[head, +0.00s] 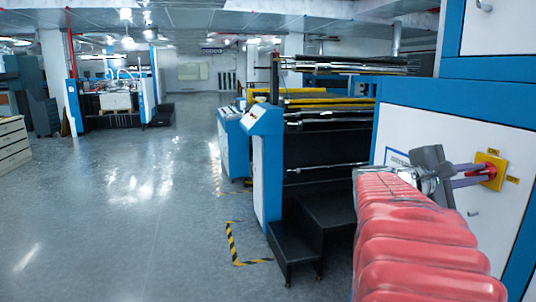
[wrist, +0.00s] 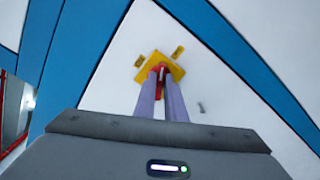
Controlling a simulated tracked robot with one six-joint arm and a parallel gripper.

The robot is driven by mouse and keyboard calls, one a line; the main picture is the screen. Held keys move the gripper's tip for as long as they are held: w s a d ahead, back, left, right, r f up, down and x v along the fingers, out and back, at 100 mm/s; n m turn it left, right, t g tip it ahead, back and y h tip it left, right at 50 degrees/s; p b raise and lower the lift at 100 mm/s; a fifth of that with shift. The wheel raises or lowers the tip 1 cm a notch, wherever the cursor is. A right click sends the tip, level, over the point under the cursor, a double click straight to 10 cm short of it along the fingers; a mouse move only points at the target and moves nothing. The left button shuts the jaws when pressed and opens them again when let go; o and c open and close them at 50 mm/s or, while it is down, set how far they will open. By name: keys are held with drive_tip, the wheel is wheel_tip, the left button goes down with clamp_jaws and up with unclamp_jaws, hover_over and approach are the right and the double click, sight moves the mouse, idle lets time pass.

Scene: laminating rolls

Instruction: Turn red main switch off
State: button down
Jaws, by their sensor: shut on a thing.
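The red main switch (head: 489,171) sits on a yellow plate (head: 495,162) on the white side panel of the blue and white machine, at the right of the head view. In the wrist view the red switch (wrist: 161,88) is near the middle, on its tilted yellow plate (wrist: 176,71). My gripper (head: 484,172) reaches the switch from the left in the head view. Its two purple-grey fingers (wrist: 161,76) are closed on the red handle, one on each side. The fingers hide part of the handle, so its exact angle is hard to tell.
The white machine panel (head: 410,120) with blue edges stands close to my arm. Black steps (head: 312,225) stand beside the rollers, left of my arm. Open grey floor (head: 130,220) lies to the left, with black and yellow floor marking (head: 232,245).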

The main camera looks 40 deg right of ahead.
drive_tip(key=m, duration=0.5)
drive_tip(key=shift+s+a+f+m, duration=0.1)
drive_tip(key=shift+s+f+m, duration=0.1)
drive_tip(key=shift+f+m, duration=0.1)
drive_tip(key=shift+f, duration=0.1)
drive_tip(key=c, duration=1.8)
unclamp_jaws()
drive_tip(key=shift+w+r, duration=0.1)
drive_tip(key=shift+r, duration=0.1)
drive_tip(key=shift+w+a, duration=0.25)
drive_tip(key=shift+a, duration=0.1)
drive_tip(key=v, duration=1.3)
drive_tip(key=shift+s, duration=0.1)
drive_tip(key=shift+d+f, duration=0.1)
